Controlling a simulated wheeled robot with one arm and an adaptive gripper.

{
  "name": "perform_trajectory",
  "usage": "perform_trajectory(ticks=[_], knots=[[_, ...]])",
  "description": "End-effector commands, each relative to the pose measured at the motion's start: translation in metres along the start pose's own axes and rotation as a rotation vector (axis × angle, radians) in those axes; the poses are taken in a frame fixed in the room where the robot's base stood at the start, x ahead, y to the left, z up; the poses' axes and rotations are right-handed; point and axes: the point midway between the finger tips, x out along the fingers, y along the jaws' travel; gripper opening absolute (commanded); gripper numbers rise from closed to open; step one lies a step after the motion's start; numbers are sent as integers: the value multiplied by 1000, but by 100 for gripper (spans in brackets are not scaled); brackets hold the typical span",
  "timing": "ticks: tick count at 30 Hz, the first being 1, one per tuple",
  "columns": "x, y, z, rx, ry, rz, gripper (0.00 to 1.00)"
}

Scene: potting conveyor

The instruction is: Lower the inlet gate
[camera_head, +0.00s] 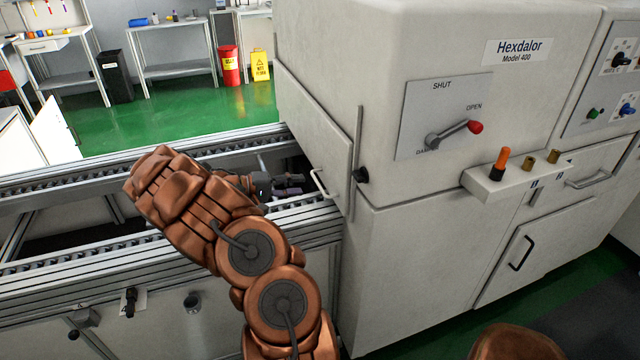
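The inlet gate (318,145) is a pale flat panel on the left side of the big machine, above the conveyor. It carries a bar handle (318,183) near its lower edge. A gap shows below the gate, above the conveyor, but its full size is hidden. My gripper (294,186) is over the conveyor, pointing right, just left of the handle. I see no contact with the handle. The fingers are small and dark, and their opening is not clear.
The roller conveyor (60,180) runs along the left beneath my arm. The machine (430,240) fills the right, with a red-tipped lever (455,133) pointing towards OPEN and a ledge with an orange-topped peg (501,160). Green floor lies behind the conveyor.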

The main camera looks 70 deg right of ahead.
Motion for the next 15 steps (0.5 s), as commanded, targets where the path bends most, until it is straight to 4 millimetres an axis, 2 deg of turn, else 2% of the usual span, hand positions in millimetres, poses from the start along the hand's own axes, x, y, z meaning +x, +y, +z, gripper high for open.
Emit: perform_trajectory(ticks=[5,15], knots=[[13,1,0,-1,2,3,35],[62,0,2,-5,-3,2,35]])
